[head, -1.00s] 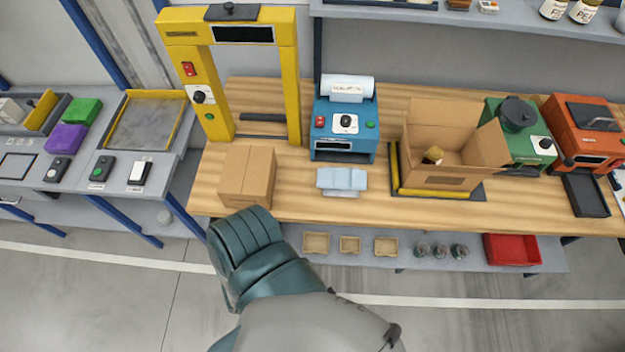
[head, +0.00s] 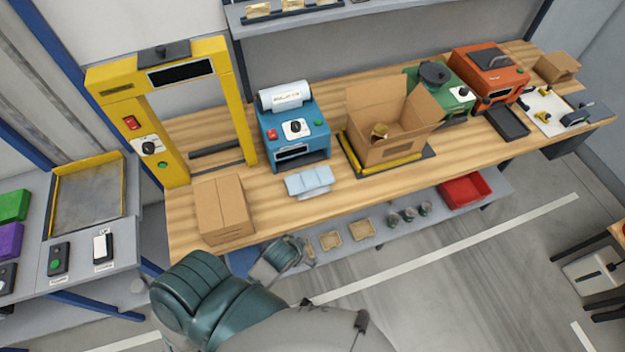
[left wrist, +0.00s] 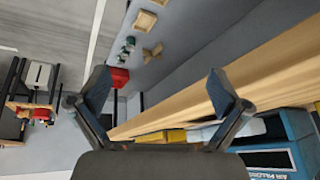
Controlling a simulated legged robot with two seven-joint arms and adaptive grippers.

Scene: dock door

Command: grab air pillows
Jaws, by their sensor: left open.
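The air pillows (head: 309,181) are a small pale-blue stack on the wooden bench (head: 350,194), at the front of the blue air pillow machine (head: 296,140). In the left wrist view, a pale patch that looks like the pillows (left wrist: 252,128) shows partly behind a finger, beside the blue machine (left wrist: 283,153). My left gripper (head: 286,256) is in front of the bench's near edge, below and left of the pillows in the head view, and apart from them. Its two fingers are spread and empty in the left wrist view (left wrist: 160,90). My right gripper is in neither view.
A closed carton (head: 224,209) stands left of the pillows. An open carton (head: 388,125) stands right of them on a scale. A yellow frame (head: 178,115) rises at the left. A lower shelf holds small trays, jars and a red bin (head: 464,190).

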